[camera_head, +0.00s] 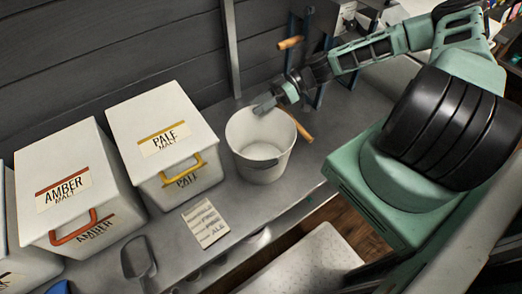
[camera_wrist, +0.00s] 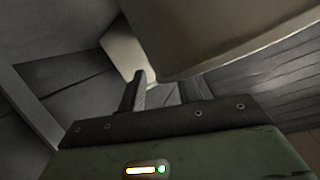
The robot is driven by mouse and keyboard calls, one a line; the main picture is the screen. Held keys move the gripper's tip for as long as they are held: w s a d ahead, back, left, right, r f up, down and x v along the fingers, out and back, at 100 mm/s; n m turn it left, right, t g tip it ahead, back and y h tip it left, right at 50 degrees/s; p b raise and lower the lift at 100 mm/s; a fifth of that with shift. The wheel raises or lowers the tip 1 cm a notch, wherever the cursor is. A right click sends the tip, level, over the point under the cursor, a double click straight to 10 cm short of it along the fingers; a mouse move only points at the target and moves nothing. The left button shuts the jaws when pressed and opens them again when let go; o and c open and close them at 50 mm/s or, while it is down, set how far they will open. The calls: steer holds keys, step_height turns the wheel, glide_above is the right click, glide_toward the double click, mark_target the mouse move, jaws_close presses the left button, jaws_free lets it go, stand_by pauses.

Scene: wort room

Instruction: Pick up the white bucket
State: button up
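The white bucket (camera_head: 262,158) stands upright on the grey bench, right of the PALE malt bin. Its open top shows an empty inside. My gripper (camera_head: 264,104) is at the far rim of the bucket, reaching in from the upper right. In the wrist view, the two dark fingers (camera_wrist: 162,90) stand apart with a gap between them. A large pale surface, seemingly the bucket (camera_wrist: 220,35), fills the top right there, close to the fingers. I cannot tell whether the rim lies between the fingers or whether they touch it.
The PALE malt bin (camera_head: 155,120) and AMBER malt bin (camera_head: 62,165) stand to the left on the bench. A paper note (camera_head: 206,223) and a dark scoop (camera_head: 138,260) lie in front. The dark plank wall is behind.

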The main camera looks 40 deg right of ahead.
jaws_close()
stand_by(1.3)
